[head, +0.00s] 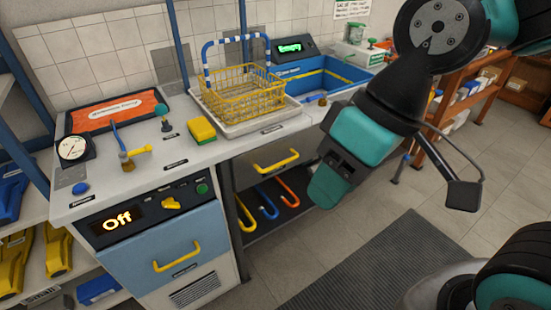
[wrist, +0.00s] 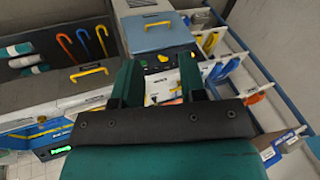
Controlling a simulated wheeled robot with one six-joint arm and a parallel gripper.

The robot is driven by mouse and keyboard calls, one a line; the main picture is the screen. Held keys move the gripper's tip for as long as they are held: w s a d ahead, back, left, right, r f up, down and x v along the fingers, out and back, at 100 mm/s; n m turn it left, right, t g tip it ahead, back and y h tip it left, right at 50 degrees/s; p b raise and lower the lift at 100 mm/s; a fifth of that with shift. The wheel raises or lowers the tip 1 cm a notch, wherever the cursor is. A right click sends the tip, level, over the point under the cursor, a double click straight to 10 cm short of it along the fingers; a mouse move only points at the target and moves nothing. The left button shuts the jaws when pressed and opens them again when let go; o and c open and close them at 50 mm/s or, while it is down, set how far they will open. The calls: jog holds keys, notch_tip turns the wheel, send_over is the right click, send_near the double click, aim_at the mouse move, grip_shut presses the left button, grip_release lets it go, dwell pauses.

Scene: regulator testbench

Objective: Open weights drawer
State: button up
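Two drawers with yellow handles show, and I cannot read their labels. A grey drawer (head: 255,172) sits under the bench top in the head view, with its yellow handle (head: 277,160); it looks shut. A blue-fronted drawer (head: 150,245) sits lower left under a display reading "Off", with its own yellow handle (head: 176,253); it looks shut too. My gripper (head: 328,187) hangs to the right of the grey drawer, apart from both handles. In the wrist view my gripper (wrist: 158,80) has its two fingers apart, with nothing between them. A yellow handle (wrist: 89,72) shows left of the fingers.
Colored hooks (head: 268,201) hang in the open space below the grey drawer. A yellow wire basket (head: 243,95) stands on the bench, beside a blue sink (head: 320,82). The floor with a dark mat (head: 370,262) is clear.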

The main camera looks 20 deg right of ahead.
jog(key=w+f+m+t+y+b, duration=0.1)
jog(key=w+f+m+t+b, duration=0.2)
jog(key=w+f+m+b, duration=0.55)
jog(key=m+t+b, duration=1.1)
jog(key=m+b, duration=0.1)
jog(key=b, duration=0.2)
send_near(280, 165)
jog(key=shift+h, duration=0.4)
jog(key=p+x, duration=0.4)
jog(key=x, duration=0.6)
jog(key=shift+w+a+p, duration=0.25)
jog(key=shift+w+p, duration=0.05)
jog(key=shift+p, duration=0.1)
